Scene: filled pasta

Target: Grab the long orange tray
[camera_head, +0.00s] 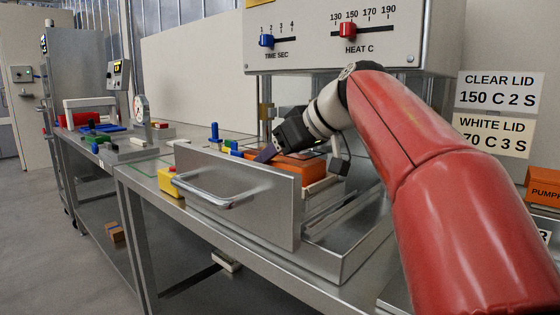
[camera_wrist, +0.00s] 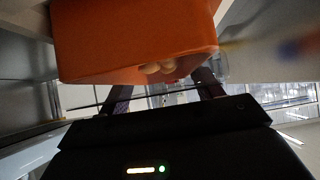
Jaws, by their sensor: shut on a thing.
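The long orange tray (camera_head: 300,166) lies behind the steel drawer front in the head view, partly hidden by that front and by my wrist. In the wrist view the orange tray (camera_wrist: 135,40) fills the upper middle, with a few pale round pieces at its near edge. My gripper (camera_head: 266,154) is at the tray's left end in the head view. In the wrist view my gripper's dark fingers (camera_wrist: 163,88) reach up to the tray's near edge and are shut on it. The exact contact is hard to see.
The steel drawer (camera_head: 240,195) with a bar handle (camera_head: 218,193) is pulled out. A heat-and-time control box (camera_head: 345,38) hangs above. A yellow block (camera_head: 168,181) and blue and green pieces stand near the left bench edge. An orange pumpkin-labelled box (camera_head: 543,188) is far right.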

